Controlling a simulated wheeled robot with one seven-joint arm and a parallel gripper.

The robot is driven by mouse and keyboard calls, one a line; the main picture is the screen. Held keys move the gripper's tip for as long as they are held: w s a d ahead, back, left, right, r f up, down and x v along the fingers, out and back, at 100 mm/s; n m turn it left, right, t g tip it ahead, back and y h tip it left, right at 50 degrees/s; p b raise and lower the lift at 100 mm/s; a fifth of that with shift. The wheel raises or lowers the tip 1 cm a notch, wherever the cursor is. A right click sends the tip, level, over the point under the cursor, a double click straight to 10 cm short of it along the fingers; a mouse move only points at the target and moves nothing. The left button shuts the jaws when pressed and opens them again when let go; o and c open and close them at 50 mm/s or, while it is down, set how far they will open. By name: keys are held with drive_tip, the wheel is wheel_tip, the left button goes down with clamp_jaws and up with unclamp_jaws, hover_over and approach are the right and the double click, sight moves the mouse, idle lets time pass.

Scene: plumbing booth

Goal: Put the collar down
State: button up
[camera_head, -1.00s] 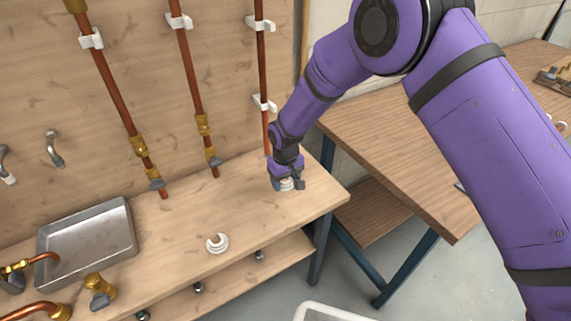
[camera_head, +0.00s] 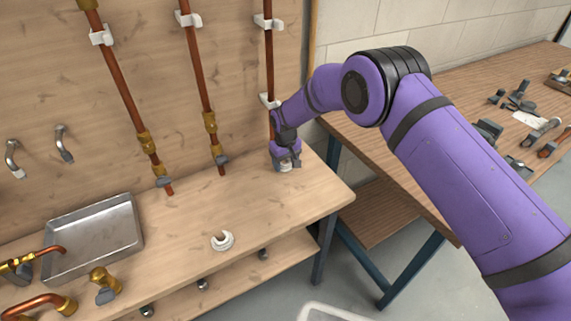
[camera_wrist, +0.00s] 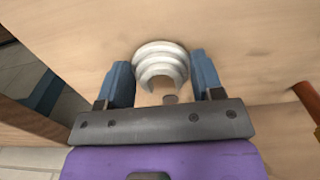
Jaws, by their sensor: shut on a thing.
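My gripper (camera_head: 286,165) is at the back right of the workbench, close to the foot of the right-hand copper pipe. It is shut on a white stepped collar (camera_wrist: 160,58), which sits between the two blue-grey fingers in the wrist view with its opening toward the palm. The collar also shows small below the gripper in the head view (camera_head: 286,168). It is at or just above the bench top (camera_head: 270,210); I cannot tell whether it touches. A second white, C-shaped collar (camera_head: 222,241) lies on the bench nearer the front, apart from my gripper.
Copper pipes (camera_head: 199,80) in white clips run down the wooden backboard. A metal tray (camera_head: 92,238) and brass fittings (camera_head: 103,283) are on the bench at left. A second table (camera_head: 400,150) at right holds several tools. The bench between the collars is clear.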

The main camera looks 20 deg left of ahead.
drive_tip(key=shift+f, duration=0.4)
drive_tip(key=shift+f, duration=0.15)
drive_tip(key=o, duration=0.9)
wheel_tip(320, 180, up, 8)
drive_tip(key=shift+f, duration=0.1)
drive_tip(key=shift+s, duration=0.1)
